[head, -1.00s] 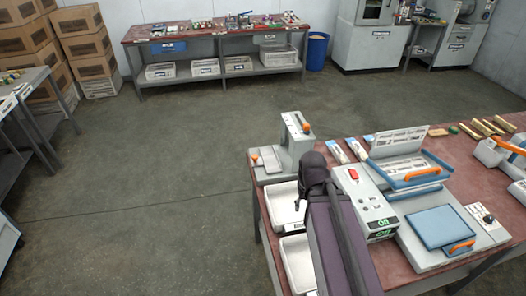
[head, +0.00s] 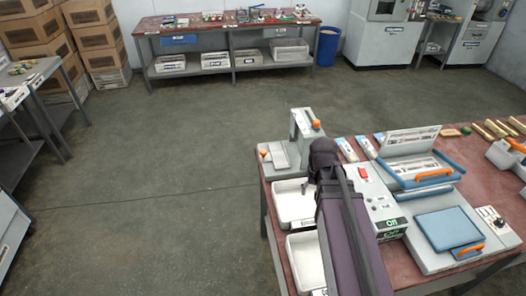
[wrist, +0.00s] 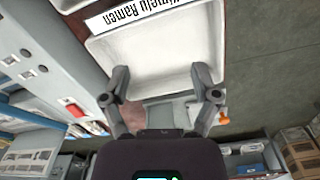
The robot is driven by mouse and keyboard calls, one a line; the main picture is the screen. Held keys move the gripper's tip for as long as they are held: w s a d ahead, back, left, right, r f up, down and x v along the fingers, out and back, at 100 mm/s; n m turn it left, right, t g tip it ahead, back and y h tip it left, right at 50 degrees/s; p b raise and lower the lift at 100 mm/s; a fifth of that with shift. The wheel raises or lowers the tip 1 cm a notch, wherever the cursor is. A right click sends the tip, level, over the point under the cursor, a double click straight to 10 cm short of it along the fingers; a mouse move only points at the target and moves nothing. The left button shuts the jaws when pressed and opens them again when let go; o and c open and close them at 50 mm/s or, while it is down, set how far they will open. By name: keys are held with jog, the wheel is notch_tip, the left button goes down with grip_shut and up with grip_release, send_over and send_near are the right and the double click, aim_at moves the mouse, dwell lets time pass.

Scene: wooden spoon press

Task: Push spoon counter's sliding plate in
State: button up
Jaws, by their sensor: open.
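The device that I take for the spoon counter is a grey unit with an upright tower (head: 303,132) at the table's far left corner. A flat light plate (head: 279,155) lies on its low base, with a small orange knob (head: 264,153) at the left. The orange knob also shows in the wrist view (wrist: 222,117), right of the grey unit (wrist: 165,114). My gripper (wrist: 161,76) is open and empty in the wrist view, above a white tray (wrist: 160,50). In the head view my dark arm hides the fingers. I see no contact with the plate.
Two white trays (head: 295,203) stand along the table's left edge, in front of the unit. A grey box with a red switch (head: 363,172) is close to the right of my arm. A blue-edged press (head: 448,229) is further right. Open floor lies left of the table.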

jog(key=w+a+m, duration=0.2)
jog(key=w+a, duration=0.2)
jog(key=w, duration=0.6)
jog(key=w+a+m, duration=0.1)
jog(key=w+a, duration=0.3)
jog(key=w, duration=0.6)
jog(key=r+m+p, duration=0.2)
jog(key=m, duration=0.1)
send_over(264, 151)
jog(key=shift+a+f, duration=0.1)
jog(key=shift+f, duration=0.15)
jog(key=shift+s+f+b, duration=0.1)
jog(key=shift+f+b, duration=0.1)
jog(key=shift+b, duration=0.3)
notch_tip(264, 151, down, 13)
jog(key=b, duration=1.3)
jog(key=shift+f, duration=0.2)
